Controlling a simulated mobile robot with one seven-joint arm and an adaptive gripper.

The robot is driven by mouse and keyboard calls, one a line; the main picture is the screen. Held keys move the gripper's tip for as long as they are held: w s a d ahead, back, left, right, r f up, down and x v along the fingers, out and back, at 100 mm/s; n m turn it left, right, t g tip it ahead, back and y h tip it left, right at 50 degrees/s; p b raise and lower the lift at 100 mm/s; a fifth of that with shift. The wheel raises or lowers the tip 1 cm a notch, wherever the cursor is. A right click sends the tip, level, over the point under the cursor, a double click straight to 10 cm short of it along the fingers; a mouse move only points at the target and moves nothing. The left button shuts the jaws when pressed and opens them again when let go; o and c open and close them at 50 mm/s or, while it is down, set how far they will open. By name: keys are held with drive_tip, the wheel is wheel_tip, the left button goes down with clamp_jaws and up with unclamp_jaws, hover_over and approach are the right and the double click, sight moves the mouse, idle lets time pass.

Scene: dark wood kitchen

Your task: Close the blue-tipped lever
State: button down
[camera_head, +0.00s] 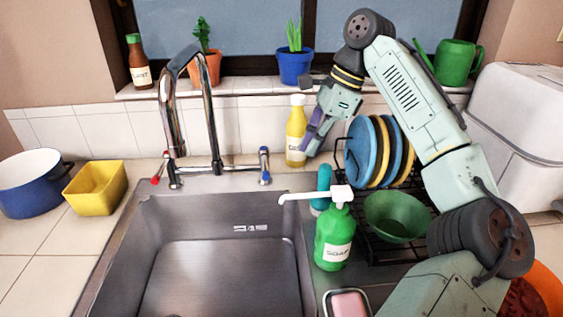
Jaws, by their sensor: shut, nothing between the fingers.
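The blue-tipped lever (264,166) stands on the right side of the chrome faucet (180,110), behind the sink. A red-tipped lever (158,170) is on the faucet's left side and leans outward. No water shows clearly under the spout. My gripper (310,150) is shut and empty, to the right of the blue-tipped lever and a little higher. It hangs beside the yellow bottle, apart from the lever, with its fingers pointing down.
A yellow bottle (296,135) stands close by my gripper. A dish rack with plates (361,152) and a green bowl (397,217) is at right. A green soap dispenser (334,240) stands at the right edge of the sink (125,250). Potted plants line the sill.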

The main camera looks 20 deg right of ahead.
sight(265, 163)
drive_tip(key=w+a+f+p, duration=0.1)
drive_tip(key=a+f+p, duration=0.1)
drive_tip(key=a+f, duration=0.2)
drive_tip(key=shift+w+a+f, duration=0.15)
drive_tip(key=shift+w+a, duration=0.05)
drive_tip(key=shift+a, duration=0.65)
drive_tip(key=shift+a+m, duration=0.4)
drive_tip(key=shift+a, duration=0.15)
drive_tip(key=shift+w, duration=0.1)
